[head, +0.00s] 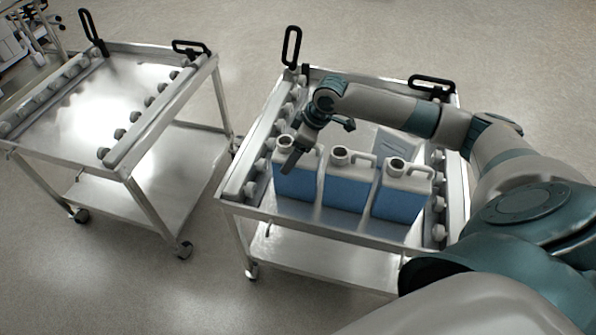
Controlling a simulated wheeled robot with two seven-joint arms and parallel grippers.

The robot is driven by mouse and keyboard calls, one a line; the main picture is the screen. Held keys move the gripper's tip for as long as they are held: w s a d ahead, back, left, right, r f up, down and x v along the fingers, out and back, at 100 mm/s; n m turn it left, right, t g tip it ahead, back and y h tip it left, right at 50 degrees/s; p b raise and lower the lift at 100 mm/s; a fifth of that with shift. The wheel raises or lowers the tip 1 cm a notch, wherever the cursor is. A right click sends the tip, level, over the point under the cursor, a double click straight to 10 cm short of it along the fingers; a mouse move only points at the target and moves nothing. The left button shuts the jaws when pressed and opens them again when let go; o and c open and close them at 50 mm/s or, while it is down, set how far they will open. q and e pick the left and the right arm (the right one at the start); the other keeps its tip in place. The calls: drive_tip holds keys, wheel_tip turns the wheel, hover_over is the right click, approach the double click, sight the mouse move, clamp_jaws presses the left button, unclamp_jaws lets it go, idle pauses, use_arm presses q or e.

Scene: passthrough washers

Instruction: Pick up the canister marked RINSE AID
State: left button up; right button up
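Three white canisters with blue lower parts stand upright side by side on the right cart: a left one (295,182), a middle one (346,188) and a right one (400,198). The middle and right ones show an open dark neck and a loop handle at the top. No label is legible, so I cannot tell which is marked RINSE AID. My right gripper (299,150) reaches over from the right and points down at the top of the left canister, partly covering its neck and handle. Its finger opening and any contact are unclear. My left gripper is out of view.
The right cart (330,219) has roller-lined side rails and black upright handles. An empty steel cart (100,95) with similar rails stands at left, a narrow gap away. Open floor lies in front.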

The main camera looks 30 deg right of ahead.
drive_tip(key=shift+w+r, duration=0.2)
drive_tip(key=shift+r, duration=0.05)
drive_tip(key=shift+r, duration=0.85)
wheel_tip(320, 180, up, 6)
drive_tip(key=shift+r+b, duration=0.1)
drive_tip(key=shift+b, duration=0.85)
drive_tip(key=shift+r, duration=0.7)
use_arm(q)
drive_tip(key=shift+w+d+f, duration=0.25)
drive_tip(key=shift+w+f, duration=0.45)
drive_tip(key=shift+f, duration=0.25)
use_arm(e)
drive_tip(key=shift+r, duration=0.35)
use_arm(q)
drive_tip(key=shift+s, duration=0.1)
